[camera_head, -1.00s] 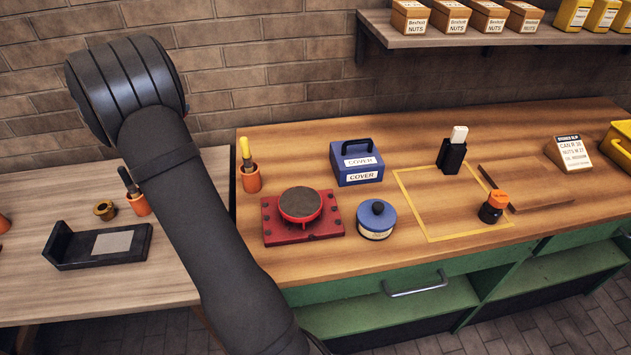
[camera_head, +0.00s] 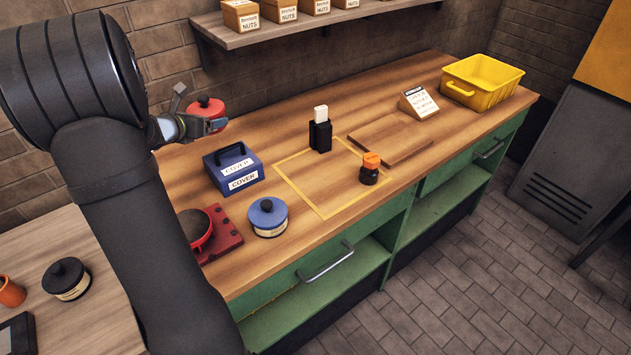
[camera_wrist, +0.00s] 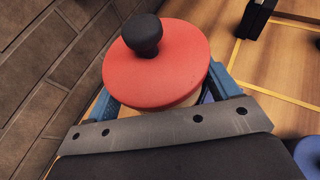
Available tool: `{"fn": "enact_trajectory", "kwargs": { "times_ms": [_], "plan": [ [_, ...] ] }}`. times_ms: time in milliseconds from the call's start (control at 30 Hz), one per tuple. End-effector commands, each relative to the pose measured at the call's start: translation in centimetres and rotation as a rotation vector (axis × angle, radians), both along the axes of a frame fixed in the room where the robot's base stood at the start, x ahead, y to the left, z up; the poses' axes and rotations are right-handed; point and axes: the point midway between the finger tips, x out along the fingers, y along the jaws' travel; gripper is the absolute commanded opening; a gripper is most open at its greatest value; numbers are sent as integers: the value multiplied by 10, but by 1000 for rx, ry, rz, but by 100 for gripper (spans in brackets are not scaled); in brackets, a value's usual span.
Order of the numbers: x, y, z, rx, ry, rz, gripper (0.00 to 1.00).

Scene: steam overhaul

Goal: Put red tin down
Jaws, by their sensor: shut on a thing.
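The red tin (camera_head: 206,108) has a round red lid with a black knob. My gripper (camera_head: 204,124) is shut on it and holds it up near the brick wall, behind the blue cover box (camera_head: 232,167). In the wrist view the red tin (camera_wrist: 155,62) sits between the two blue fingers, upright relative to the gripper, with its pale side just showing under the lid. The tin's underside is hidden.
A yellow crate (camera_head: 481,80) stands far right.

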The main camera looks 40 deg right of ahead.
Motion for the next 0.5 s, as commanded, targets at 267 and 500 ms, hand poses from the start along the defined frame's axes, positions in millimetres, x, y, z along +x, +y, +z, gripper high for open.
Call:
{"fn": "enact_trajectory", "kwargs": {
  "times_ms": [267,500],
  "plan": [
    [-94,-111,1,-5,-4,-236,37],
    [-189,-183,0,-10,-7,-436,37]
  ]
}}
